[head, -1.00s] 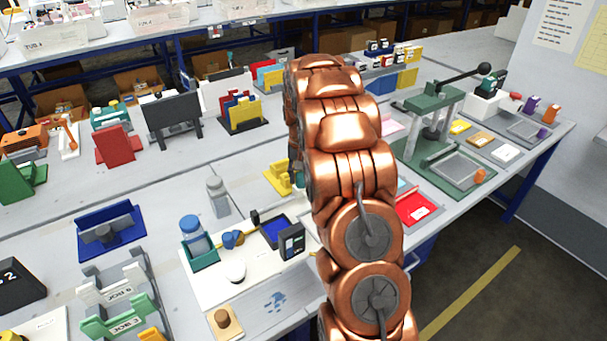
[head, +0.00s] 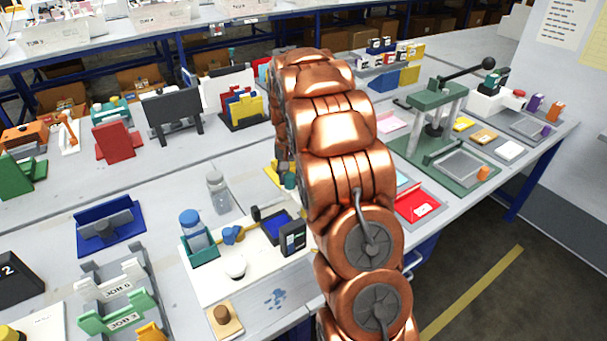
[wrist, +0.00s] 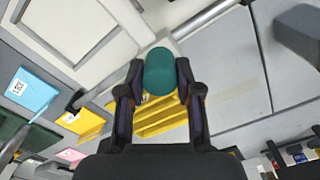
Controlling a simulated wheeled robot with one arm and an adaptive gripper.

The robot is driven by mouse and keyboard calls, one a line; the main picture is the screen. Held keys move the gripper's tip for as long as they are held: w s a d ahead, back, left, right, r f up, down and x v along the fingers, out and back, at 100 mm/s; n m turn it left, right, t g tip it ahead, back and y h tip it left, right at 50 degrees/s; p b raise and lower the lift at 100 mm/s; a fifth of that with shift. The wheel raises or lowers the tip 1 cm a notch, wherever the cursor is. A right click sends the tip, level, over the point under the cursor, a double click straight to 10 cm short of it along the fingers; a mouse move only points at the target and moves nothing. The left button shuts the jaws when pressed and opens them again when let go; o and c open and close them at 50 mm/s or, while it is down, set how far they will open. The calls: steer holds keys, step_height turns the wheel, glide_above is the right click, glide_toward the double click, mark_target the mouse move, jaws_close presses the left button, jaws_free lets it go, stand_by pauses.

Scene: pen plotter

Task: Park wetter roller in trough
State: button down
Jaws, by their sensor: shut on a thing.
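My gripper (wrist: 160,80) is shut on a rounded teal piece, which I take to be the handle of the wetter roller (wrist: 160,70). The roller's lower part is hidden. The yellow ridged trough (wrist: 153,124) shows behind the fingers in the wrist view. In the head view the trough (head: 270,173) is mostly hidden behind my arm, and the teal handle (head: 290,181) shows just beside it. I cannot tell whether the roller touches the trough.
A grey bottle (head: 217,193) and a blue-capped bottle (head: 192,232) stand left of the arm. A blue ink pad (head: 277,228) lies in front. A green press (head: 440,130) and a red tray (head: 417,207) are to the right.

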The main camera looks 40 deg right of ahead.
steer(key=a+b, duration=0.2)
steer(key=a, duration=0.6)
steer(key=shift+w+a, duration=0.25)
steer(key=shift+a, duration=0.05)
steer(key=c, duration=0.9)
jaws_free()
steer(key=shift+a, duration=0.15)
steer(key=shift+o, duration=0.7)
steer(key=shift+r, duration=0.1)
step_height(320, 180, up, 12)
